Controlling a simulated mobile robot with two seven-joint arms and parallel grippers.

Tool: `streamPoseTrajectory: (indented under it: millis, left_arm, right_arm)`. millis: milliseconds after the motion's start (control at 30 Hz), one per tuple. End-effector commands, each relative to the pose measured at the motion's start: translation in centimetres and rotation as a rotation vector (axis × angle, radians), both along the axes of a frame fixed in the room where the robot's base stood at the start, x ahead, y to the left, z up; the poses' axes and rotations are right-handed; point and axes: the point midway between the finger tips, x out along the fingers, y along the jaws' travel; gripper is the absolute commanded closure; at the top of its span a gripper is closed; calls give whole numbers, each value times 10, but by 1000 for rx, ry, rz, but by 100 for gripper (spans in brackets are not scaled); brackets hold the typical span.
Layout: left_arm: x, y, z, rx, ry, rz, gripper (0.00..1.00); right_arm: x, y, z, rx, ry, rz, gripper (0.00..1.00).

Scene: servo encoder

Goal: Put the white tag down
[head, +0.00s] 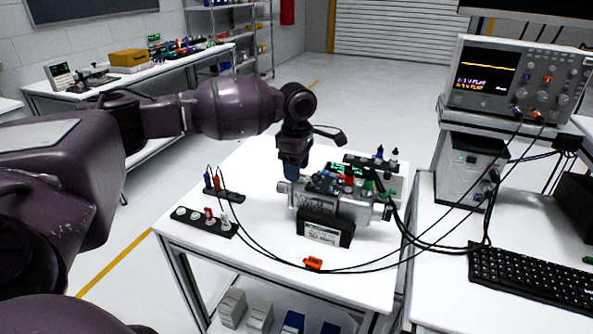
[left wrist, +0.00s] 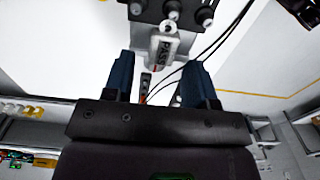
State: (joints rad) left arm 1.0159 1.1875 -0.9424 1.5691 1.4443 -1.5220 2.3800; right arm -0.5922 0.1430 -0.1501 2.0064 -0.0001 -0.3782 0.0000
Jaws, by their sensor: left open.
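The white tag (head: 224,221) stands at the right end of a black strip (head: 189,220) on the left part of the white table. My left gripper (head: 291,173) points down behind the left end of the grey servo (head: 350,208), apart from the tag. In the left wrist view its blue fingers (left wrist: 158,75) are spread with nothing held between them. My right gripper is out of view.
A probe stand (head: 224,194) with black leads is behind the strip. The leads loop across the table front past an orange clip (head: 313,263). An oscilloscope (head: 515,80) and keyboard (head: 535,280) are at right. The table's front left is clear.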

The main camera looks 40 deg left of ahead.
Motion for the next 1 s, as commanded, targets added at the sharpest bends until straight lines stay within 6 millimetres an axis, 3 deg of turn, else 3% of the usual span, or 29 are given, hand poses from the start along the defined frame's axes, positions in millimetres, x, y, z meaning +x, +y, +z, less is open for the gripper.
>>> streamPoseTrajectory:
  millis: [300,500,700,1000]
  left_arm:
    - [1,0,67,-1,-8,1,48]
    - [0,0,95,0,-5,1,48]
    - [0,0,108,0,-2,1,48]
    - [0,0,109,0,-2,1,48]
  right_arm:
    - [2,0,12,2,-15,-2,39]
    - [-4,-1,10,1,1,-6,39]
    - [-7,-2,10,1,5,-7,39]
    - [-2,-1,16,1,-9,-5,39]
